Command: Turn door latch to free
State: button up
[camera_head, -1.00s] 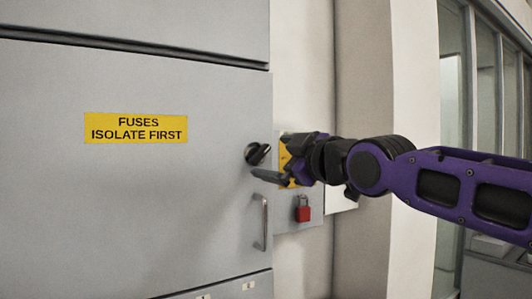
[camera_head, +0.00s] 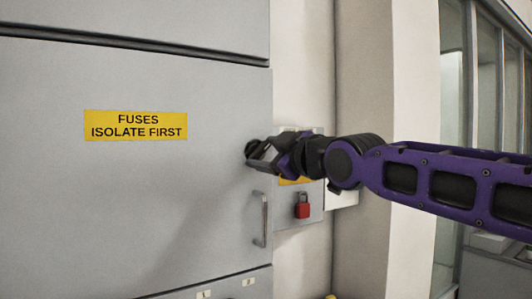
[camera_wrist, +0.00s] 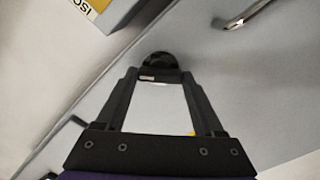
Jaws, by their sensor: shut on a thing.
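The door latch is a round black knob (camera_head: 251,147) on the right edge of the grey cabinet door (camera_head: 150,200), above the door's handle. My gripper (camera_head: 256,155) reaches it from the right and its fingers are shut on the knob, hiding most of it. In the wrist view the black knob (camera_wrist: 161,62) sits between the two fingertips (camera_wrist: 160,74), at the far end of the fingers. The knob's turn position cannot be made out.
A metal pull handle (camera_head: 261,218) stands out below the latch; it also shows in the wrist view (camera_wrist: 247,14). A red padlock (camera_head: 302,209) hangs on a grey box right of the door. A yellow "FUSES ISOLATE FIRST" label (camera_head: 136,126) is on the door.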

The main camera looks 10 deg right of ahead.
jog(key=shift+c, duration=1.3)
jog(key=shift+m, duration=0.3)
jog(key=m+b, duration=0.2)
jog(key=m, duration=0.1)
jog(key=shift+f+b, duration=0.15)
jog(key=shift+b, duration=0.25)
jog(key=shift+m+b, duration=1.2)
jog(key=shift+m, duration=1.3)
jog(key=o, duration=1.4)
jog(key=shift+s, duration=0.1)
